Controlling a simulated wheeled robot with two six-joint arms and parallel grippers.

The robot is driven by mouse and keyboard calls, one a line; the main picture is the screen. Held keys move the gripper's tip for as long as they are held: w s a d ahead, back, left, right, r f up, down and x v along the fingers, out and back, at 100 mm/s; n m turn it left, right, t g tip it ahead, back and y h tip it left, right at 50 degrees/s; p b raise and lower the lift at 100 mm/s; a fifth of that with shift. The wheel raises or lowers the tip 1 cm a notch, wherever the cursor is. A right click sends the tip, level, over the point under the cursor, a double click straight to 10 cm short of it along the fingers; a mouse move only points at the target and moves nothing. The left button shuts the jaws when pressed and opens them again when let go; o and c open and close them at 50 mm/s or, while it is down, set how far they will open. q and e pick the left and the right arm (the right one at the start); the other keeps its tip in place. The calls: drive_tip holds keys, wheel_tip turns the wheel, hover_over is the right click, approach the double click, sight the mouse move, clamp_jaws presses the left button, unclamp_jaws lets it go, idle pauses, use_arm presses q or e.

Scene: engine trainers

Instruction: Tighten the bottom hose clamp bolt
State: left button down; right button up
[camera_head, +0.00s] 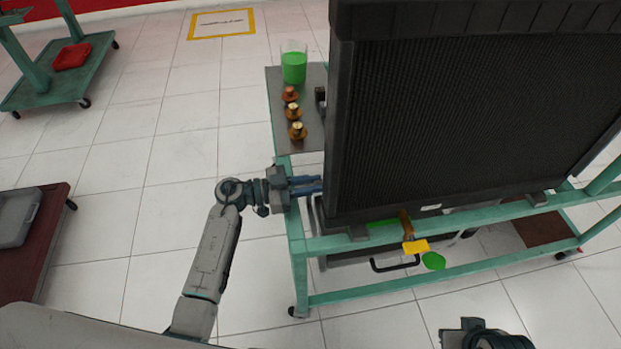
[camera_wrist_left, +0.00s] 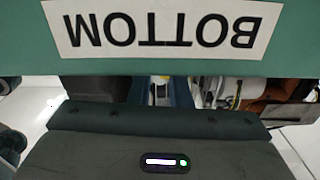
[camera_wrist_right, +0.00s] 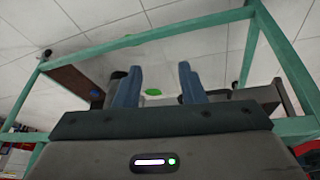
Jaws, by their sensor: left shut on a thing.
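My left gripper (camera_head: 316,186) reaches in at the left side of the black radiator (camera_head: 470,110), its blue fingers close together. In the left wrist view, a green bar with a white label reading BOTTOM (camera_wrist_left: 152,24), upside down, covers the fingertips. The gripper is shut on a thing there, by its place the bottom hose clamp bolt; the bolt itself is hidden. My right gripper (camera_wrist_right: 158,80) is open and empty, its two blue fingers well apart. In the head view only part of its wrist shows at the bottom right edge.
The green cart frame (camera_head: 450,285) surrounds the radiator. A side shelf (camera_head: 305,143) bears several brass caps (camera_head: 294,112) and a cup of green liquid (camera_head: 294,67). A yellow tag (camera_head: 415,246) and a black handle (camera_head: 395,267) show below the radiator.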

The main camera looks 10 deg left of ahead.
use_arm(q)
drive_tip(key=shift+m+p, duration=0.8)
drive_tip(key=shift+m, duration=1.2)
use_arm(e)
drive_tip(key=shift+w+d+f+g, duration=0.1)
drive_tip(key=shift+d+f+g, duration=0.1)
drive_tip(key=shift+f, duration=0.35)
drive_tip(key=shift+w+d+f+g, duration=0.1)
drive_tip(key=shift+d+f+g, duration=0.1)
drive_tip(key=shift+f, duration=0.3)
drive_tip(key=shift+w+d+f+g, duration=0.1)
drive_tip(key=shift+d+f+g, duration=0.1)
drive_tip(key=shift+f, duration=0.35)
use_arm(q)
drive_tip(key=c, duration=1.3)
unclamp_jaws()
drive_tip(key=shift+c, duration=0.2)
